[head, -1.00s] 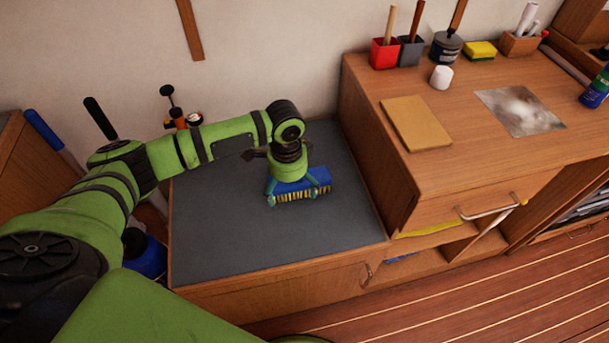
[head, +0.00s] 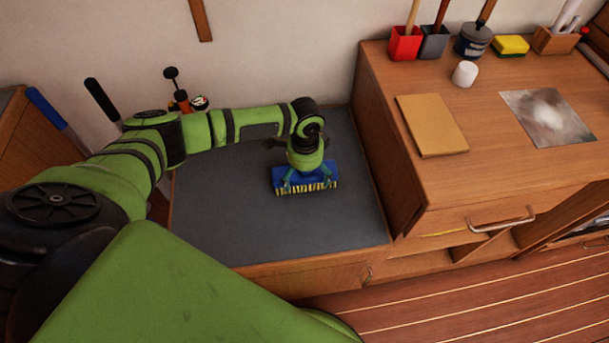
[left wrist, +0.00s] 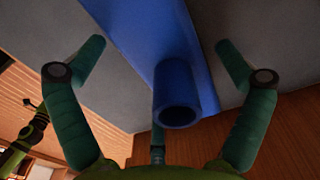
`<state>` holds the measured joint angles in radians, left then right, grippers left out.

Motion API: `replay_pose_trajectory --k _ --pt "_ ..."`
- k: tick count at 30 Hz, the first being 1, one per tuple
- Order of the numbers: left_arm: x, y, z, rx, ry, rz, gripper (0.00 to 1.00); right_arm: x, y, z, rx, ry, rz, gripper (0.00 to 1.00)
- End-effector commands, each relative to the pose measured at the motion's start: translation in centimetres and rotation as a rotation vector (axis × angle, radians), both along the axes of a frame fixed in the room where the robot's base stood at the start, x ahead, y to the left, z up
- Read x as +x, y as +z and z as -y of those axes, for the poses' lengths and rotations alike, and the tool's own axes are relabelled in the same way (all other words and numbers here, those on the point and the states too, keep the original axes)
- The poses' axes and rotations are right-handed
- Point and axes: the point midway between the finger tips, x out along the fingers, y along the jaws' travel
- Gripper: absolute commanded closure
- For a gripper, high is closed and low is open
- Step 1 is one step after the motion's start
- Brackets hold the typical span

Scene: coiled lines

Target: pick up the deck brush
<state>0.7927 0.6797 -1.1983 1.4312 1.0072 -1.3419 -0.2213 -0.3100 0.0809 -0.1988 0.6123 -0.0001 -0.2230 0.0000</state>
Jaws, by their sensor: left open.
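The deck brush (head: 329,173) is a blue block with pale bristles along its near edge. It lies on the dark grey top of the low bench (head: 222,212). In the left wrist view the brush (left wrist: 150,40) shows as a wide blue body with a round, hollow socket pointing toward the camera. My left gripper (head: 304,183) is right above and around the brush. In the left wrist view its fingers (left wrist: 160,50) are spread on both sides of the brush, with visible gaps. My right gripper is not in view.
A taller wooden cabinet (head: 400,185) stands close on the right, with a tan board (head: 432,124), a white cup (head: 465,74) and a yellow sponge (head: 510,45) on top. The wall is behind. Small dark and orange items (head: 181,100) stand behind my left arm. The bench top's front is clear.

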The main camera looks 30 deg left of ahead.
Motion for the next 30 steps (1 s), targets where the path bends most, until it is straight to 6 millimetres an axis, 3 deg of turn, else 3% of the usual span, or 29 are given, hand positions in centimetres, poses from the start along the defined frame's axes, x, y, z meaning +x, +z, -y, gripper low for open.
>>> replay_pose_trajectory --k 4,5,9,10,21,30 --pt "0.0 0.0 0.0 0.000 0.000 0.000 0.00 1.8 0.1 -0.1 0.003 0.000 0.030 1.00" --pt "0.0 0.0 0.0 0.000 0.000 0.000 0.04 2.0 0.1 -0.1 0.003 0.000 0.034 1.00" --pt "0.0 0.0 0.0 0.000 0.000 0.000 0.60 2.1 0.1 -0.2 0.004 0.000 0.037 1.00" --pt "0.0 0.0 0.0 0.001 0.000 -0.001 0.64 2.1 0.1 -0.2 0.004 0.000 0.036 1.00" --pt "0.0 0.5 -0.1 0.001 0.001 0.001 0.64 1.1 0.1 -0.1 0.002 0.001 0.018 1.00" --pt "0.1 6.0 0.0 -0.001 0.000 0.005 0.64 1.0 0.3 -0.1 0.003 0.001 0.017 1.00"
